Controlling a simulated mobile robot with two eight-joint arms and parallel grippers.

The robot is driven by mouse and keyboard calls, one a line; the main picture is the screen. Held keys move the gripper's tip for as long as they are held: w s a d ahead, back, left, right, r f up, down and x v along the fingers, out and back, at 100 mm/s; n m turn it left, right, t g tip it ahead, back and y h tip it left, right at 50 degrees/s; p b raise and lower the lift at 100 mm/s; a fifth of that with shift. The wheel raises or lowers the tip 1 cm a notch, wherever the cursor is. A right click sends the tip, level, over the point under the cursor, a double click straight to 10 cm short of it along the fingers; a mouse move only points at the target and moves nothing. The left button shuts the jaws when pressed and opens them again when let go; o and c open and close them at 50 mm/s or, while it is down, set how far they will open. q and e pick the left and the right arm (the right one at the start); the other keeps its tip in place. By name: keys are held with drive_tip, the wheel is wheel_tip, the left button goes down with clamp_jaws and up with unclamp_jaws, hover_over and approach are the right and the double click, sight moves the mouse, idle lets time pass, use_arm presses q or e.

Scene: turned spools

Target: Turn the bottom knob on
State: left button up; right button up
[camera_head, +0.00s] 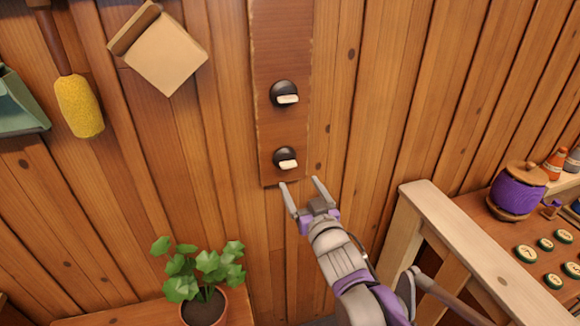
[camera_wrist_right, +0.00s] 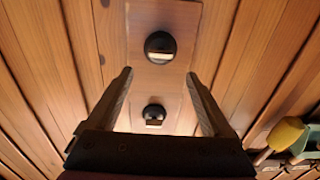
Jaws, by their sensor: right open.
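The bottom knob (camera_head: 285,158) is a round black dial with a pale bar handle lying about level. It sits near the lower end of a vertical wooden board (camera_head: 281,50) on the wall. It also appears in the right wrist view as the larger, upper dial (camera_wrist_right: 160,48); that view looks upside down against the head view. My right gripper (camera_head: 302,187) is open and empty, just below the bottom knob in the head view, fingers pointing up toward it. It does not appear to touch it. In the wrist view its fingertips (camera_wrist_right: 160,73) flank the space near the knob. My left gripper is not in view.
A similar upper knob (camera_head: 284,94) sits above it. A potted plant (camera_head: 204,303) stands lower left. A yellow duster (camera_head: 79,105), a green dustpan (camera_head: 20,105) and a square pale-faced tool (camera_head: 163,57) hang at left. A wooden rail (camera_head: 440,215) and a purple pot (camera_head: 517,190) are at right.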

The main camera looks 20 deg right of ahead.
sight(290, 166)
drive_tip(key=w, duration=0.8)
drive_tip(key=shift+w+a+p, duration=0.2)
drive_tip(key=shift+w+p, duration=0.1)
drive_tip(key=shift+p, duration=0.1)
clamp_jaws()
